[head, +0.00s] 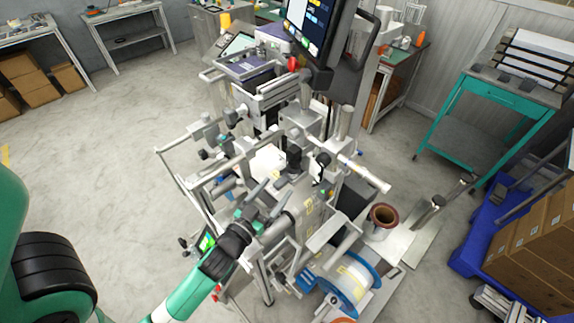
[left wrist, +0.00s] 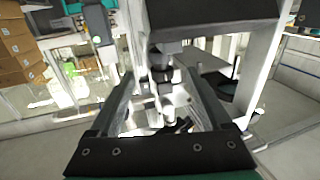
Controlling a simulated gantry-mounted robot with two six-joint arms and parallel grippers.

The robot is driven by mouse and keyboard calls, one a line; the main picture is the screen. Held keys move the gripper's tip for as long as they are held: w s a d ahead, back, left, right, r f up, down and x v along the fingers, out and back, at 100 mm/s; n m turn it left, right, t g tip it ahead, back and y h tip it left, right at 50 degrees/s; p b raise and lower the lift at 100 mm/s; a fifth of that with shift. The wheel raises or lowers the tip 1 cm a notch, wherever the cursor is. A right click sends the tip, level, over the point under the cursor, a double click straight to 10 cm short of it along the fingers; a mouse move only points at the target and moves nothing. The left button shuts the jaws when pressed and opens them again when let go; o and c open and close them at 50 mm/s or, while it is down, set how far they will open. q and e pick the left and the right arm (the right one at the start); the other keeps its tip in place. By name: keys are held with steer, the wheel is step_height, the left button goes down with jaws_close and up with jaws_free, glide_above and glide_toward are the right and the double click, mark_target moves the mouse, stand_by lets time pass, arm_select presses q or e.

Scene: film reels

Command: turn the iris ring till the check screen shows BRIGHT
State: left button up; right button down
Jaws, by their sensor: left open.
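My left gripper (head: 268,203) reaches in from the lower left to the metal machine (head: 250,165) in the middle. In the left wrist view its two long fingers (left wrist: 160,80) are spread, with a gap between them. A dark cylindrical part (left wrist: 162,72) hangs beyond the fingertips, in line with that gap. I cannot tell whether it carries the iris ring, and I see no finger touching it. A large monitor (head: 318,28) stands at the top, and a small green-lit display (head: 207,241) is beside my wrist. I cannot read BRIGHT on either. My right gripper is out of view.
A blue-rimmed reel (head: 352,285) and a brown-rimmed can (head: 382,219) are at the lower right of the machine. Metal bars (head: 185,135) surround its middle. A teal cart (head: 497,95) and cardboard boxes (head: 530,245) stand on the right.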

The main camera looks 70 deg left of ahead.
mark_target(291, 172)
arm_select(q)
steer(key=p+x, duration=0.1)
steer(key=x, duration=0.7)
steer(key=shift+w+a, duration=0.2)
steer(key=c, duration=1.3)
steer(key=shift+f+b, duration=0.15)
steer(key=shift+b, duration=0.15)
jaws_close()
steer(key=y+b, duration=0.1)
steer(key=b, duration=0.3)
steer(key=n+g+b, duration=0.1)
steer(key=b, duration=0.3)
steer(key=shift+w+d+f+g+y, duration=0.2)
steer(key=shift+f+g+y, duration=0.1)
steer(key=shift+y, duration=0.1)
steer(key=shift+s+r+n, duration=0.1)
steer(key=shift+r+n, duration=0.1)
steer(key=shift+n, duration=0.2)
steer(key=shift+r+y, duration=0.2)
steer(key=shift+y, duration=0.1)
steer(key=o, duration=1.3)
jaws_free()
steer(key=shift+s, duration=0.1)
